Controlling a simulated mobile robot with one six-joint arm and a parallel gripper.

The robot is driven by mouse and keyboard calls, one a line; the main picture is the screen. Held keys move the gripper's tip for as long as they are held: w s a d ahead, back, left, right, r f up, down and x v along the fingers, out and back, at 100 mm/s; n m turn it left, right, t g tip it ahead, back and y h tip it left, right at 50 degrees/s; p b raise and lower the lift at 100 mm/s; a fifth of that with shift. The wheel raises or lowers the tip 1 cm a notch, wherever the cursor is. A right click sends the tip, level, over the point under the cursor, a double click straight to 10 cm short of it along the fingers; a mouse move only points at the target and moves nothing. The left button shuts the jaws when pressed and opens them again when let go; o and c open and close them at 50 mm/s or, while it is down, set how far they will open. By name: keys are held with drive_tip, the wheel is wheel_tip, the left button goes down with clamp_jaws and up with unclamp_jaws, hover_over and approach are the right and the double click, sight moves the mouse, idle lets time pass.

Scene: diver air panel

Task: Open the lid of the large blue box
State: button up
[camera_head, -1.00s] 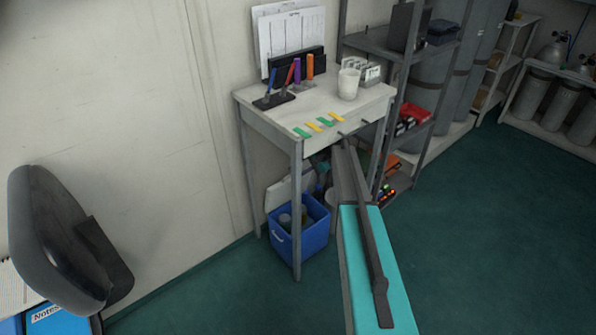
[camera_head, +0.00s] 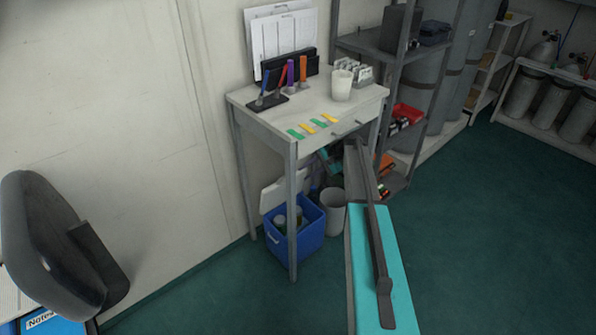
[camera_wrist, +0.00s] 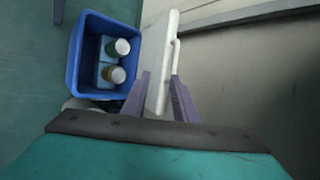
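The large blue box (camera_head: 297,240) stands on the floor under the small table, with its top uncovered and containers inside. Its white lid (camera_head: 282,192) is raised and leans up at the back, toward the wall. In the wrist view the blue box (camera_wrist: 79,87) is at the upper left, and the lid (camera_wrist: 158,70) is seen nearly edge-on, its handle on the right side. My gripper (camera_wrist: 160,75) has its two purple fingers apart, one on each side of the lid's near edge. A narrow gap seems to show on the right. In the head view the fingers are hidden.
The table (camera_head: 262,120) and its front leg (camera_head: 292,215) stand over the box. A grey bin (camera_head: 334,212) is just right of the box. A grey shelf (camera_head: 395,110) stands further right. A dark chair (camera_head: 50,240) is at the left. The green floor in front is clear.

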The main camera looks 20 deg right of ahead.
drive_tip(key=s+d, duration=0.4)
drive_tip(key=d, duration=0.1)
drive_tip(key=shift+d, duration=0.15)
drive_tip(key=shift+s, duration=0.1)
